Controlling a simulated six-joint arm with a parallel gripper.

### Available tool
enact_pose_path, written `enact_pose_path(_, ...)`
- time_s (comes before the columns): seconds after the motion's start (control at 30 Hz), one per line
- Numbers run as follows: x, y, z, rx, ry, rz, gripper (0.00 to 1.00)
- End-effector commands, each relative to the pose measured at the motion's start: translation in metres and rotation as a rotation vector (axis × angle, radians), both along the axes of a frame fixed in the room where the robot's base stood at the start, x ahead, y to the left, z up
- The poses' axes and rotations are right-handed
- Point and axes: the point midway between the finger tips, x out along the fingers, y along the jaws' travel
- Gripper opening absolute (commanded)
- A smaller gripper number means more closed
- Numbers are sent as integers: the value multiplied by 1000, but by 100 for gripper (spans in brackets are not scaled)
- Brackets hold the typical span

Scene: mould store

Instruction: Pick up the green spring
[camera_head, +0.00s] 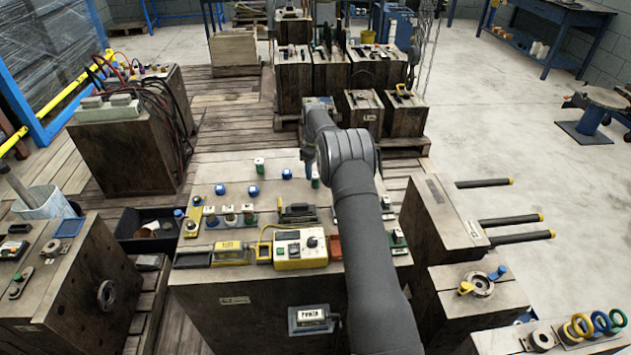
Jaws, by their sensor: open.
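A small upright green cylinder (315,181), which looks like a green spring, stands on the worn worktop (215,170), just left of my arm. A second green piece (259,166), with a pale part, stands further left near the back edge. At this size I cannot tell for certain which is the spring. My gripper (309,172) points down over the back of the worktop, close beside the nearer green cylinder and right of the other green piece. It is open with nothing visible in it; its fingertips are small and hard to make out.
A row of small parts (229,216) and a yellow-and-white control box (300,248) fill the worktop's front. Cable-draped block (130,150) stands left. My arm hides part of the worktop's right side.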

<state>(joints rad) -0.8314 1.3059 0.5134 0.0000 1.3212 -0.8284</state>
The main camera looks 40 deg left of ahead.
Motion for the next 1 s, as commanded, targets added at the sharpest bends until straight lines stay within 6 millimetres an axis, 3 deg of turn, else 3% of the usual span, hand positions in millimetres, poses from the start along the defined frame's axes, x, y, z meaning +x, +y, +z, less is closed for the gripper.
enact_pose_path(0.33, 0, -3, -45, -2, 2, 0, 57)
enact_pose_path(0.6, 0, -2, -51, 1, 0, 0, 57)
enact_pose_path(0.87, 0, -2, -50, 0, 0, 0, 7)
enact_pose_path(1.0, 0, -2, -50, 1, 0, 0, 7)
